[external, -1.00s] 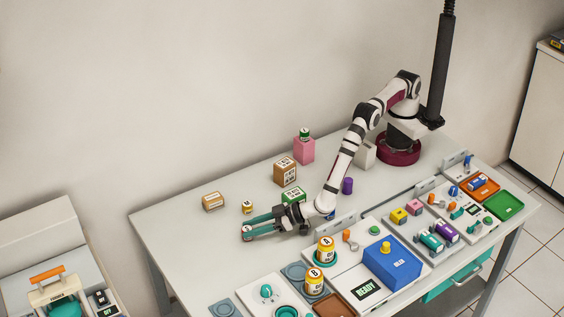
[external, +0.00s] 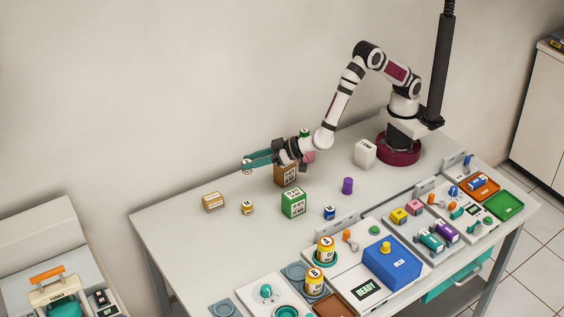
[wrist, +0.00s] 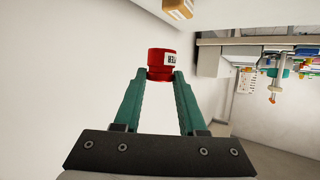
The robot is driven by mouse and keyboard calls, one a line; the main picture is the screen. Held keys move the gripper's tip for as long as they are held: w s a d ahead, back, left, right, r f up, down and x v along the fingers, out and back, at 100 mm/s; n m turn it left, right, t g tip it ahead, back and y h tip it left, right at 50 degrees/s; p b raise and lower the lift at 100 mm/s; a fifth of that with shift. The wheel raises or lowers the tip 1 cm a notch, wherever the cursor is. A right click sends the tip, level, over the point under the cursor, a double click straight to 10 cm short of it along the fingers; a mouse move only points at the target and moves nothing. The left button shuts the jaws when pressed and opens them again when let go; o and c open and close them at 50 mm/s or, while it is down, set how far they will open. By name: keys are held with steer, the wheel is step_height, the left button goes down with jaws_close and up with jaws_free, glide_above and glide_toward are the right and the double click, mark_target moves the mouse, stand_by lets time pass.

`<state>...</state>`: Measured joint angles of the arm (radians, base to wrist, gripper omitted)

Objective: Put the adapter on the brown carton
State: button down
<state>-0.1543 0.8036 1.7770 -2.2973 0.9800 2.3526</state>
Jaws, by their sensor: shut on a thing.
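My gripper (external: 250,162) is shut on the red adapter (wrist: 160,64), which has a white label and sits between the teal fingertips in the wrist view. In the external view the adapter (external: 246,166) is a small red and white thing at the finger ends, held above the table. The brown carton (external: 287,177) stands upright on the table behind the green box. My gripper body covers its upper part, and the fingertips are to its left. A carton (wrist: 178,8) also shows at the top of the wrist view; I cannot tell which one it is.
A green box (external: 293,204) stands in front of the brown carton. A small orange-brown box (external: 213,202) and yellow bottle (external: 247,208) stand to the left. A pink bottle (external: 309,157) is partly hidden behind my wrist. The table's front left is clear.

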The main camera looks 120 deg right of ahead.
steer(key=s+d+r+m+g+h, duration=0.25)
steer(key=s+d, duration=0.25)
steer(key=s, duration=0.6)
steer(key=s+d+r+m+g+h, duration=0.25)
steer(key=s+d+r, duration=0.2)
steer(key=s, duration=0.65)
steer(key=shift+m+g, duration=0.4)
steer(key=shift+m, duration=0.1)
steer(key=w+a+f, duration=0.7)
steer(key=shift+a+f, duration=0.1)
steer(key=shift+f, duration=0.05)
glide_above(285, 172)
steer(key=s+d, duration=0.1)
steer(key=s, duration=0.1)
steer(key=shift+y, duration=0.3)
steer(key=shift+s+d+f, duration=0.15)
steer(key=shift+f, duration=2.1)
steer(key=shift+c, duration=2.4)
jaws_free()
steer(key=shift+f, duration=0.1)
